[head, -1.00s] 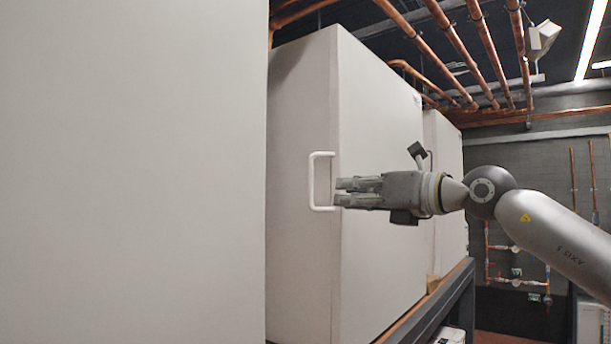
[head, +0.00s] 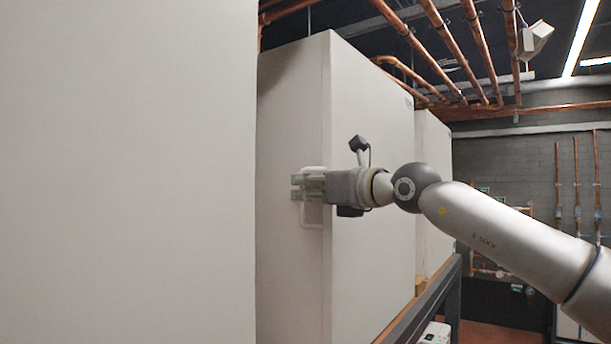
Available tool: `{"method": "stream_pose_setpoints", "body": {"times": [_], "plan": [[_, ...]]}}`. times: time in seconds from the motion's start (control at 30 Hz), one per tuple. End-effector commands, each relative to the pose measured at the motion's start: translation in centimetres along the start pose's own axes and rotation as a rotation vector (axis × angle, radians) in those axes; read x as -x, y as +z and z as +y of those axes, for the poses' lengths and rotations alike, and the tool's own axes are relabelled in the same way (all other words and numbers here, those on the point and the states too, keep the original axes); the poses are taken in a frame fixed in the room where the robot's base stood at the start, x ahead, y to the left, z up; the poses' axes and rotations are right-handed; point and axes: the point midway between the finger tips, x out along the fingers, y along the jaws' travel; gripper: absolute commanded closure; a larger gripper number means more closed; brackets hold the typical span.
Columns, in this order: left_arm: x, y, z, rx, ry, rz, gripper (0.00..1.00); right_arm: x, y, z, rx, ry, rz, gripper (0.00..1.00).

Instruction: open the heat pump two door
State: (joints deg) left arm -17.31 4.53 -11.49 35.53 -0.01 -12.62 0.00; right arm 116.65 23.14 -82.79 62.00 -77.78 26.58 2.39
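The white heat pump cabinet (head: 372,120) with a handle stands in the middle of the head view. Its narrow door face (head: 290,110) is flush with the cabinet, with no gap visible. A white bracket handle (head: 312,226) runs upright on this face near its right edge. My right gripper (head: 293,188) reaches in from the right, with its fingers across the middle of the handle and the tips just past its upright bar. The fingers partly hide the handle. I cannot tell whether they are closed on it. My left gripper is not in view.
A large white panel (head: 125,170) fills the left side, close to me. Another white cabinet (head: 433,180) stands behind the middle one. A dark metal stand (head: 430,305) runs below the cabinets. Copper pipes (head: 440,45) run overhead.

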Motion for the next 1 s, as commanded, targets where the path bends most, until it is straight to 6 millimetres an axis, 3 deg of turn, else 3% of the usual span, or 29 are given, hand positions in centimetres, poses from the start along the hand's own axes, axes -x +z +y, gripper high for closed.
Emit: {"method": "stream_pose_setpoints", "body": {"times": [0.37, 0.53, 1.0], "plan": [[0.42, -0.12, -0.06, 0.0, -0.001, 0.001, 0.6, -0.71, -0.13, 0.0, 0.0, 0.0, 0.001, 0.82], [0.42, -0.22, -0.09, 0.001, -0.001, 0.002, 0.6, -0.69, -0.11, 0.0, 0.0, 0.0, 0.001, 1.0], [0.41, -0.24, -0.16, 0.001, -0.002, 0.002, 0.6, -0.2, -0.05, -0.16, -0.001, 0.004, -0.001, 1.0]]}}
